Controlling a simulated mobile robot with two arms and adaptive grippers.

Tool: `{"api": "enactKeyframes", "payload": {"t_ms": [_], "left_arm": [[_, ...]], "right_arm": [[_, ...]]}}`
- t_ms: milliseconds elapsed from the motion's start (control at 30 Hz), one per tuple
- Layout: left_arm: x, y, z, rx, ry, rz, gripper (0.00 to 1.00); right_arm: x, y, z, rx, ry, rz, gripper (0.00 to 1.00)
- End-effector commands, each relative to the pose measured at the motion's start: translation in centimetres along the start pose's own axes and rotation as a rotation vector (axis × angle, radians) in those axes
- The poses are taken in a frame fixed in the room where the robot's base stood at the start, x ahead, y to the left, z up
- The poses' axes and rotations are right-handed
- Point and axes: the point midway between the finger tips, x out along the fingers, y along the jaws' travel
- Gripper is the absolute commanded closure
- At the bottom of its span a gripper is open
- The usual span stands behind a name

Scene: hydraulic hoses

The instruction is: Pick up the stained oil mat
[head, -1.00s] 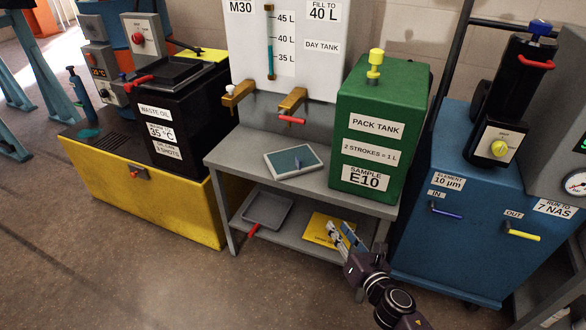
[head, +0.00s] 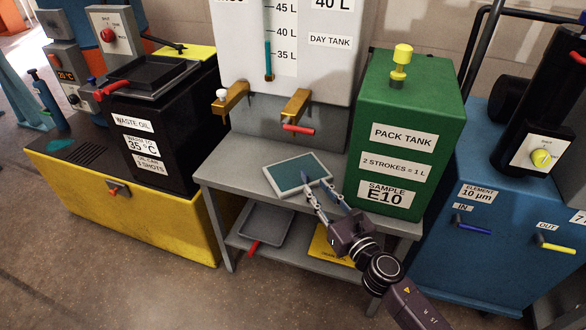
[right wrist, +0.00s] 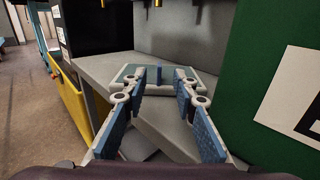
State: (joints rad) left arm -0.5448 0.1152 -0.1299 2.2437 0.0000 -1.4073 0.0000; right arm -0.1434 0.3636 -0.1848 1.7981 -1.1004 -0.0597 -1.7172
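A flat teal pad with a pale border (head: 283,176) lies on the grey bench's upper shelf, below the two brass taps; it looks to be the oil mat. A small grey-blue tab stands up from it. A stain on it cannot be made out clearly. My right gripper (head: 317,188) is open at the pad's front right corner. In the right wrist view, the pad (right wrist: 160,91) lies ahead, with its tab between the open fingertips (right wrist: 160,77), apart from both. My left gripper is not in view.
The green pack tank (head: 405,140) stands just right of my right gripper. The day tank (head: 300,65) and its taps stand behind the pad. A grey tray (head: 265,222) and a yellow sheet (head: 322,245) lie on the lower shelf. The black waste oil box (head: 150,130) is left.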

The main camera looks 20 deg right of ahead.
Motion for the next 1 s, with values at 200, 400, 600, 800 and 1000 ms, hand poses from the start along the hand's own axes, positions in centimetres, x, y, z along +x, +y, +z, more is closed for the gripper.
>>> {"api": "enactKeyframes", "payload": {"t_ms": [200,400,600,800,1000], "left_arm": [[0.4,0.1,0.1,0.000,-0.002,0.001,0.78],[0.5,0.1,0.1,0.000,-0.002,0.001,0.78],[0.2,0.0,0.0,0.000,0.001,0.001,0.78],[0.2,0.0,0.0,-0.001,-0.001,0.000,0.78],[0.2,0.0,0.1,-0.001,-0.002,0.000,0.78]], "right_arm": [[2.2,0.0,0.1,0.001,-0.001,0.000,0.74],[4.6,0.1,0.1,0.002,-0.002,-0.001,0.74],[7.0,0.1,0.0,0.001,-0.001,-0.001,0.74],[7.3,0.1,-0.1,0.002,0.000,0.000,0.74],[7.3,0.1,0.0,0.001,0.000,0.000,0.85]]}}
